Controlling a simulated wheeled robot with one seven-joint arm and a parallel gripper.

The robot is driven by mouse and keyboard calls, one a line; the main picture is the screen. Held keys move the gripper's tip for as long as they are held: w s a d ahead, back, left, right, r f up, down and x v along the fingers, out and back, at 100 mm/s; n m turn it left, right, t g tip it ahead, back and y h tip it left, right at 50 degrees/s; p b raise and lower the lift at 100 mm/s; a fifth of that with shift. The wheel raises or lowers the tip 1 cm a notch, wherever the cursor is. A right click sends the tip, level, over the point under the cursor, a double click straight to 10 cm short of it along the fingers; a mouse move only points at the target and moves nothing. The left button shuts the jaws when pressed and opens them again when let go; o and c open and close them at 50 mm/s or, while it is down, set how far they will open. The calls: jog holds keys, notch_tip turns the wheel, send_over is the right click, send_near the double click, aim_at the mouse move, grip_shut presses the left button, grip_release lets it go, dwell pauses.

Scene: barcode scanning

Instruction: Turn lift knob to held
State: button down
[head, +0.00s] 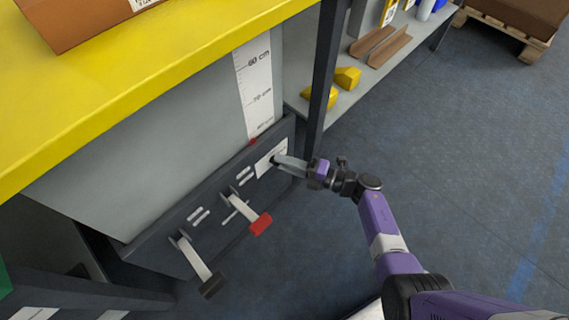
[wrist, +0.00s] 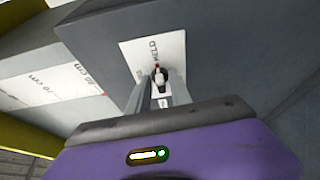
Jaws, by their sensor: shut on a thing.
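The word HELD is printed on the plate near the red tip. In the head view, my gripper (head: 277,160) reaches the white plate (head: 263,163) at the right end of the dark panel. In the wrist view, my gripper's fingers (wrist: 160,84) are shut on the knob, one on each side. The fingers partly hide the knob.
Two pedals stick out of the dark panel (head: 150,235): one with a red pad (head: 261,224), one with a dark pad (head: 213,286). A height scale (head: 256,90) runs above the panel. A dark post (head: 322,75) stands beside my gripper. Open floor (head: 470,150) lies to the right.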

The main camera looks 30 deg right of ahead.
jog(key=shift+f+m, duration=0.1)
jog(key=shift+m, duration=0.2)
dwell(0.4)
jog(key=c, duration=1.5)
grip_release()
jog(key=shift+p+v, duration=0.65)
jog(key=shift+v, duration=3.25)
jog(key=shift+f, duration=0.15)
